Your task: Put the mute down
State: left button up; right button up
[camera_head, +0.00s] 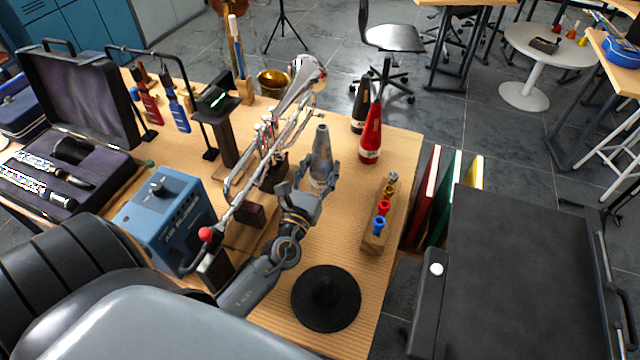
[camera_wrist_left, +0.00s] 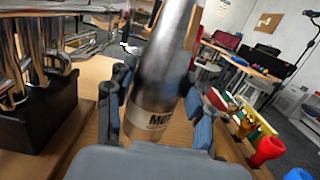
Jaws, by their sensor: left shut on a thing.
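The mute is a grey metallic cone (camera_head: 320,156) with a pale band near its base, held upright in the head view. My left gripper (camera_head: 318,180) is shut on it from the near side. In the left wrist view the mute (camera_wrist_left: 160,75) stands between the two fingers (camera_wrist_left: 155,110), with part of a label reading "MU" showing. Its lower end is partly hidden by the gripper, so I cannot tell whether it touches the table (camera_head: 300,322). My right gripper does not show.
A trumpet (camera_head: 262,150) on a stand is close to the left of the mute. A red cone (camera_head: 371,135) and a black cone (camera_head: 361,105) stand behind. A wooden block with mouthpieces (camera_head: 378,222) is at the right. A black round base (camera_head: 326,298) lies in front.

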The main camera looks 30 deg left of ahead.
aim_at(316, 185)
pick_arm(q)
jog(key=shift+w+a+f+b, duration=0.2)
jog(key=shift+w+f+b, duration=0.15)
jog(key=shift+f+b, duration=0.2)
notch_tip(316, 185, down, 3)
jog(key=b, duration=0.2)
jog(key=shift+b, duration=0.3)
jog(key=shift+r, duration=0.1)
jog(key=o, duration=1.3)
